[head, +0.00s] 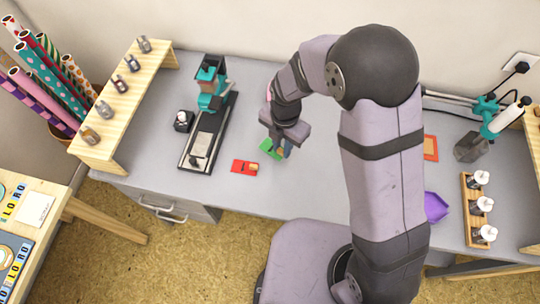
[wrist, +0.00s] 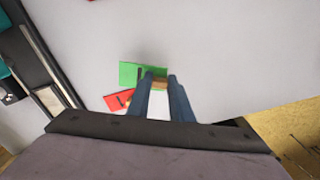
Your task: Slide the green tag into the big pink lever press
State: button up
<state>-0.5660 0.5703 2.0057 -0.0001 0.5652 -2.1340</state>
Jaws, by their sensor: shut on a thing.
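The green tag (head: 266,150) is a flat green plate, and it also shows in the wrist view (wrist: 129,72). My gripper (head: 283,150) is shut on the small tan block at the tag's end, between its blue fingertips in the wrist view (wrist: 160,82). The tag is over the middle of the grey table, close to its surface; I cannot tell whether it touches. The big pink lever press is not clearly visible; a small pink sliver (head: 269,90) shows beside my arm, and I cannot tell what it belongs to.
A red tag (head: 240,166) with a tan block lies just left of the green tag. Further left are a teal press (head: 208,101) on a dark rail and a small black pot (head: 183,122). A purple tray (head: 435,208) and bottle rack (head: 470,224) stand right. Grey table is clear around the tags.

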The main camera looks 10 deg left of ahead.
jog(key=w+m, duration=0.1)
jog(key=w+a+m, duration=0.1)
jog(key=w, duration=0.1)
jog(key=w+f+m, duration=0.1)
jog(key=w, duration=0.1)
jog(key=shift+w+a, duration=0.1)
jog(key=shift+a, duration=0.2)
jog(key=w+a+r+m, duration=0.3)
jog(key=w+m, duration=0.2)
jog(key=m, duration=0.5)
jog(key=shift+w+a, duration=0.2)
jog(key=shift+a, duration=0.05)
jog(key=shift+r, duration=0.15)
jog(key=shift+f+b, duration=1.55)
jog(key=shift+f, duration=1.35)
jog(key=shift+w, duration=1.9)
jog(key=shift+w, duration=0.1)
jog(key=o, duration=0.9)
jog(key=shift+c, duration=0.2)
jog(key=shift+r, duration=0.1)
